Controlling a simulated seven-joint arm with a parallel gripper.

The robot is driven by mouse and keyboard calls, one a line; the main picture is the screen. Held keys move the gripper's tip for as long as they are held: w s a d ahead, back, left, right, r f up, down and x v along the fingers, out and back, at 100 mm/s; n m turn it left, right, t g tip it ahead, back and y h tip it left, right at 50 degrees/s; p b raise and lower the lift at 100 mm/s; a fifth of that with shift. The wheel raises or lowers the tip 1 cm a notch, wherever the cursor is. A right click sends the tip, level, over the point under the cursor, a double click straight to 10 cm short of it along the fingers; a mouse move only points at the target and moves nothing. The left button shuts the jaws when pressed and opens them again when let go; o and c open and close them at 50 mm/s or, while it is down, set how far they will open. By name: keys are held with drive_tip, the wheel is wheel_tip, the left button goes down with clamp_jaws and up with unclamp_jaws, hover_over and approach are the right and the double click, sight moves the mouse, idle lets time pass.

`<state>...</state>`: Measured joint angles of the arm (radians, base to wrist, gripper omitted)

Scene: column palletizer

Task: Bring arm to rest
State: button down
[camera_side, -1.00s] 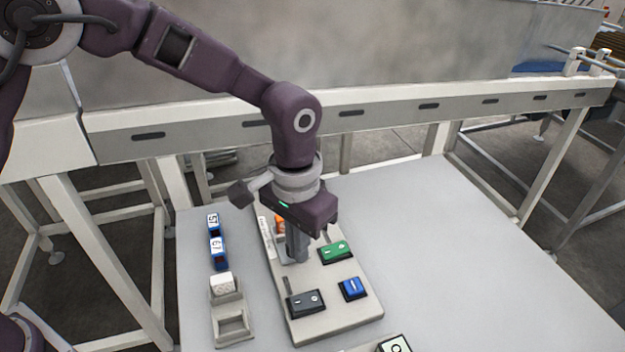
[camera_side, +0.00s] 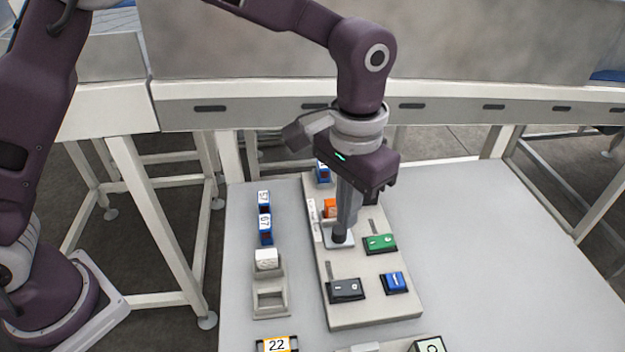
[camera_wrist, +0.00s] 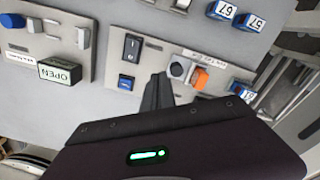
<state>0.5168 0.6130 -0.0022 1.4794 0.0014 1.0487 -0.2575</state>
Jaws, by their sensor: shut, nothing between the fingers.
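My gripper (camera_side: 343,222) is shut and empty, pointing down over the grey control panel (camera_side: 375,312) in the side view. Its fingertips are just above a dark round knob (camera_side: 340,238) on a light square plate; any small gap is hard to judge. In the wrist view the shut fingers (camera_wrist: 158,88) show beside the grey knob (camera_wrist: 178,69) and the orange switch (camera_wrist: 199,78). My arm reaches in from the upper left, with its elbow bent above the table.
The panel also bears a green rocker (camera_side: 380,243), a black rocker (camera_side: 346,289) and a blue button (camera_side: 395,282). Left of it stand blue numbered blocks (camera_side: 265,228) and a white block (camera_side: 266,258) by a grey holder (camera_side: 270,302). The table's right side (camera_side: 500,250) is clear.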

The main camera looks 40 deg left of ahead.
drive_tip(key=s+a+r+n+t, duration=0.1)
drive_tip(key=s+a+r+t, duration=0.1)
drive_tip(key=s+a+r, duration=0.35)
drive_tip(key=s+a+r+n+t, duration=0.1)
drive_tip(key=s+a+r, duration=0.2)
drive_tip(key=a+r, duration=0.5)
drive_tip(key=s+a+f+t, duration=0.1)
drive_tip(key=s+a, duration=0.3)
drive_tip(key=s, duration=0.2)
drive_tip(key=s+a+f+n+t, duration=0.1)
drive_tip(key=s+a, duration=0.2)
drive_tip(key=s, duration=0.4)
drive_tip(key=shift+a+t, duration=0.3)
drive_tip(key=shift+a, duration=0.05)
drive_tip(key=shift+w, duration=0.1)
